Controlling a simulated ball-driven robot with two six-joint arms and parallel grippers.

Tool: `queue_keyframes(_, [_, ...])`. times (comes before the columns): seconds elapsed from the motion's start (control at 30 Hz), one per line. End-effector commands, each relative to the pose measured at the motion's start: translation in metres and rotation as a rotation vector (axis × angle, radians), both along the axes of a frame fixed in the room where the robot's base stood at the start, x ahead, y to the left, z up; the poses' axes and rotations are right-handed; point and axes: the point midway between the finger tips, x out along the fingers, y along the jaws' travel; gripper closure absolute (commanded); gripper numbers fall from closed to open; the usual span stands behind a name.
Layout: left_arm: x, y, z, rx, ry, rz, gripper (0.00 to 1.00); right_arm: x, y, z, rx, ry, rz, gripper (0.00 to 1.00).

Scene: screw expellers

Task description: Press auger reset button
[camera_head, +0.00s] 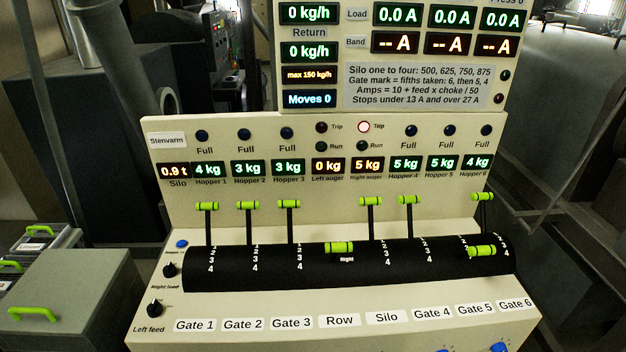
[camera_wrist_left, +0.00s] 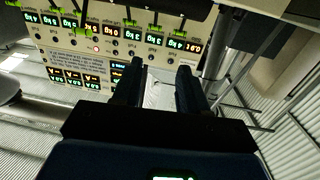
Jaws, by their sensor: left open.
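A small blue button (camera_head: 181,244) sits at the left end of the console (camera_head: 190,225), above the black Right feed knob (camera_head: 169,270). The tiny label under it is hard to read. The Trip lamp (camera_head: 364,127) over the right auger display is lit; the left Trip lamp (camera_head: 322,127) is dark. The right auger display (camera_head: 367,164) reads 5 kg and the left one (camera_head: 326,165) reads 0 kg. In the left wrist view my left gripper (camera_wrist_left: 160,72) is open and empty, with the panel upside down beyond it. My right gripper is not in view.
Green-handled levers (camera_head: 289,204) stand along the black drum (camera_head: 230,268). The Left feed knob (camera_head: 155,308) is at the lower left. More blue buttons (camera_head: 499,347) show at the front edge. A grey case (camera_head: 70,290) with green handles stands left of the console.

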Motion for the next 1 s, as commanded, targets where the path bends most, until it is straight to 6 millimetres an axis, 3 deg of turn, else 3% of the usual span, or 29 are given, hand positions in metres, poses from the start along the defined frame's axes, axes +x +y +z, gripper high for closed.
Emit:
queue_keyframes(0.37, [0.0000,0.0000,0.0000,0.000,0.000,0.000,0.57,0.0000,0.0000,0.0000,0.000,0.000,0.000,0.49])
queue_keyframes(0.43, [0.0000,0.0000,0.0000,0.000,0.000,0.000,0.64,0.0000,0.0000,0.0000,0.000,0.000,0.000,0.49])
queue_keyframes(0.67, [0.0000,0.0000,0.0000,0.000,0.000,0.000,0.99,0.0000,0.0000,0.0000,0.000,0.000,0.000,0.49])
queue_keyframes(1.0, [0.0000,0.0000,0.0000,0.000,0.000,0.000,1.00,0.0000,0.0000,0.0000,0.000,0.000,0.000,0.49])
